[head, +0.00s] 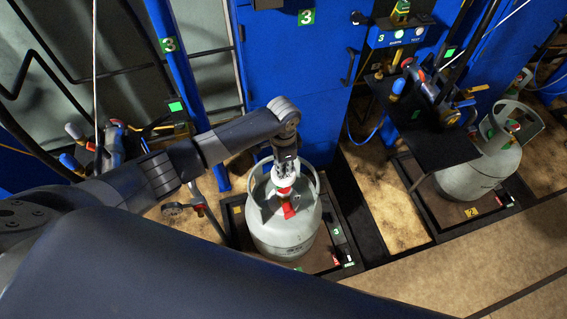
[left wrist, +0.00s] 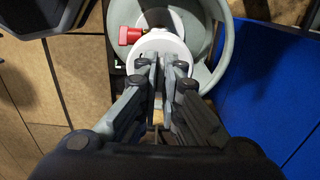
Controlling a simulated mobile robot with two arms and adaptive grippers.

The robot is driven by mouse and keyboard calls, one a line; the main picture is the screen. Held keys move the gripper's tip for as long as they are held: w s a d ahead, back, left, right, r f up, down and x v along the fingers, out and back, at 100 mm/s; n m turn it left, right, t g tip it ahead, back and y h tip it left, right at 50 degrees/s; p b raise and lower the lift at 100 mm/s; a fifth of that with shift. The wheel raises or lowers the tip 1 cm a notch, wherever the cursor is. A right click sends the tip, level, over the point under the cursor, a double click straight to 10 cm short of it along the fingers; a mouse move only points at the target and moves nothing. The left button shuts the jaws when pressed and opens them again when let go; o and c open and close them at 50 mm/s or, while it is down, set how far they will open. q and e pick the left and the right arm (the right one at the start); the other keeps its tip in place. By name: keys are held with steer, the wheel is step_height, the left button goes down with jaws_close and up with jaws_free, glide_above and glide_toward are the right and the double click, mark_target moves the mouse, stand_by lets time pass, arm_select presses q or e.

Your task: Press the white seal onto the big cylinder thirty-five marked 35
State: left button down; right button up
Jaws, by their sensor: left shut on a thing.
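A big grey-white cylinder (head: 283,235) stands upright on a dark scale platform; no marking 35 is legible on it. Its collar also shows in the left wrist view (left wrist: 212,75). A red valve part (head: 289,210) sits at its top inside the collar, and is also seen in the left wrist view (left wrist: 130,36). My left gripper (head: 285,172) points down over the valve. It is shut on the white seal (left wrist: 145,52), a round white piece at the fingertips. The seal looks very close to the valve; whether it touches is hidden. My right gripper is not in view.
A blue scale frame (head: 300,100) labelled 3 stands just behind the cylinder. Another cylinder (head: 470,180) stands on a platform at right, partly under a dark shelf (head: 430,140). Hoses and filling heads (head: 100,145) hang at left. The floor in front right is clear.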

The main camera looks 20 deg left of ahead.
arm_select(q)
step_height(320, 180, down, 5)
steer(key=shift+r+b, duration=0.1)
steer(key=shift+b, duration=0.95)
steer(key=shift+f+b, duration=0.6)
steer(key=shift+f, duration=0.6)
steer(key=shift+p, duration=0.8)
steer(key=shift+f+b, duration=1.1)
steer(key=shift+f, duration=0.55)
steer(key=c, duration=1.7)
jaws_free()
step_height(320, 180, up, 12)
